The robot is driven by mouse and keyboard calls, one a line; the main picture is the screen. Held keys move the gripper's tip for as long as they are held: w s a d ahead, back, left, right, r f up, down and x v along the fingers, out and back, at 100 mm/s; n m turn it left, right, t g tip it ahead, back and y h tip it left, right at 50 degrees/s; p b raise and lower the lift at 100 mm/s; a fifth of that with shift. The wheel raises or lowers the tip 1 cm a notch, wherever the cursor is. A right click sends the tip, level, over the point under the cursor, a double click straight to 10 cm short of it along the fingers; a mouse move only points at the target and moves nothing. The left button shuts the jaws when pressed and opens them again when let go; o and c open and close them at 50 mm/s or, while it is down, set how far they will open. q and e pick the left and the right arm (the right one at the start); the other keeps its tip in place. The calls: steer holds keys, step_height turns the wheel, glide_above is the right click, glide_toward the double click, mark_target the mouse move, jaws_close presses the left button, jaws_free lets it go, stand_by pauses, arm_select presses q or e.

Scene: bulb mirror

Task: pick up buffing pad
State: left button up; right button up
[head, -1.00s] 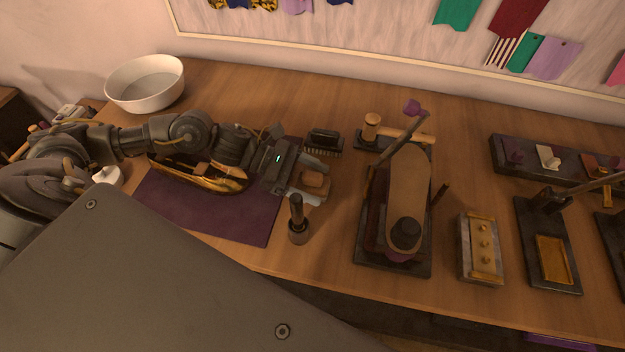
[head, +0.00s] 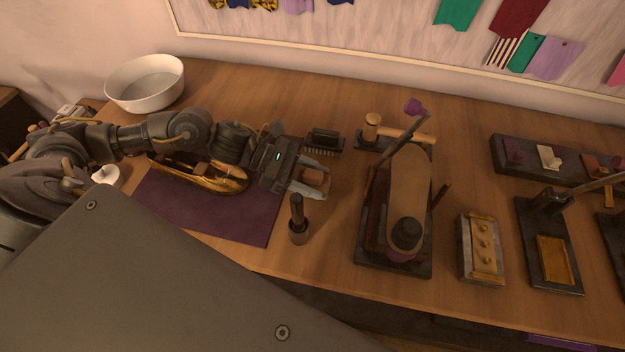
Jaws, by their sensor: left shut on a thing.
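The buffing pad (head: 315,178) is a small tan-brown block on the wooden bench, just right of the purple mat. My left gripper (head: 313,181) reaches it from the left, over the mat's right edge. Its fingers are shut on the pad, one on the far side and one on the near side. I cannot tell whether the pad is touching the bench. My right gripper is not in view.
A dark brush (head: 324,141) lies just behind the pad, and a dark upright tool (head: 298,222) stands in front. A belt sander (head: 408,200) stands to the right. A gold-coloured object (head: 205,176) lies on the purple mat (head: 215,218) under my left arm.

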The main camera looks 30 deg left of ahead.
arm_select(q)
step_height(320, 180, up, 2)
steer(key=shift+r+b, duration=0.25)
steer(key=shift+b, duration=0.35)
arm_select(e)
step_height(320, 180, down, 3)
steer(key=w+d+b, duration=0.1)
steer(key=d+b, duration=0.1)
arm_select(q)
steer(key=s+a+r+p, duration=0.2)
steer(key=s+r+p, duration=0.3)
steer(key=s, duration=0.1)
steer(key=s+a+r+p, duration=0.2)
steer(key=s+r+p, duration=0.2)
steer(key=s, duration=0.3)
steer(key=shift+a+r+p, duration=0.4)
steer(key=shift+p, duration=0.3)
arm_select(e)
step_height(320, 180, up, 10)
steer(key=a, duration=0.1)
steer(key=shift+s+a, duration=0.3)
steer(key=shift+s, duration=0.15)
